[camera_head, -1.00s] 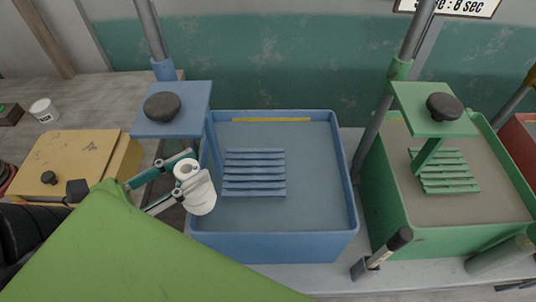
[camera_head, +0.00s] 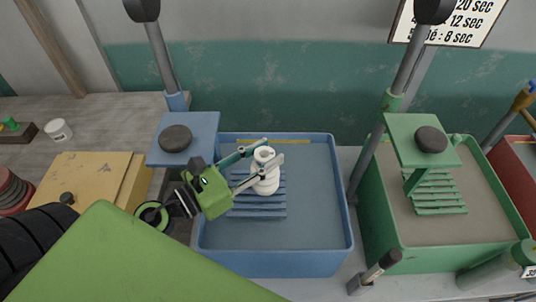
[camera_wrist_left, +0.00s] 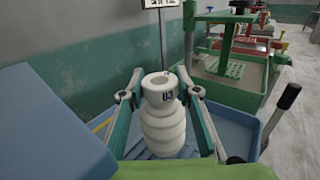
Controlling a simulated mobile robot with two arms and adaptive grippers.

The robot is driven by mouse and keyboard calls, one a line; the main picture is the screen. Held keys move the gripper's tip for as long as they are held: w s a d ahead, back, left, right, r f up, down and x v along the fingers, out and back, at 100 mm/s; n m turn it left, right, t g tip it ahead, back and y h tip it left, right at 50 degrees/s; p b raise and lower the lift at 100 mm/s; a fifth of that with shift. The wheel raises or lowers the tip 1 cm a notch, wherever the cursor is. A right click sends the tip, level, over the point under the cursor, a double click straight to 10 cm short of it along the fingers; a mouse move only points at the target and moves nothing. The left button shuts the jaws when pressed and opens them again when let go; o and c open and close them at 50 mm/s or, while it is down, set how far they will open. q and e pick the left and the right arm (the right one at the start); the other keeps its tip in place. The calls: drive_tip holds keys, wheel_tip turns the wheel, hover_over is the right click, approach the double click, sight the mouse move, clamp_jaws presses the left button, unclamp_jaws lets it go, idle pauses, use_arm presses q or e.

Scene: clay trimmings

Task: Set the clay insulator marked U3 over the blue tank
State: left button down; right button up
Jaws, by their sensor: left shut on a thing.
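The white clay insulator (camera_head: 265,178) is ribbed, with a hole in its top. Its mark U3 reads in the left wrist view (camera_wrist_left: 163,118). My left gripper (camera_head: 258,163) is shut on its upper part and holds it upright over the blue slatted rack (camera_head: 258,208). The rack is inside the blue tank (camera_head: 315,215). I cannot tell whether the insulator's foot touches the slats. The rack hangs from a blue plate with a dark knob (camera_head: 176,139) at the tank's left. My right gripper is not in view.
A green tank (camera_head: 385,220) with its own slatted rack (camera_head: 438,193) stands to the right, and a red tank (camera_head: 515,160) beyond it. A dark-handled lever (camera_head: 375,270) stands in front between them. A yellow box (camera_head: 85,180) is at the left.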

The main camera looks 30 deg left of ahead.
use_arm(q)
drive_tip(key=shift+w+d+r+p, duration=0.25)
drive_tip(key=shift+w+p, duration=0.05)
drive_tip(key=shift+w, duration=0.2)
wheel_tip(320, 180, down, 3)
drive_tip(key=shift+f+b, duration=0.1)
drive_tip(key=shift+b, duration=0.7)
drive_tip(key=shift+f, duration=0.35)
drive_tip(key=shift+f, duration=0.15)
drive_tip(key=c, duration=1.8)
unclamp_jaws()
drive_tip(key=shift+s, duration=0.15)
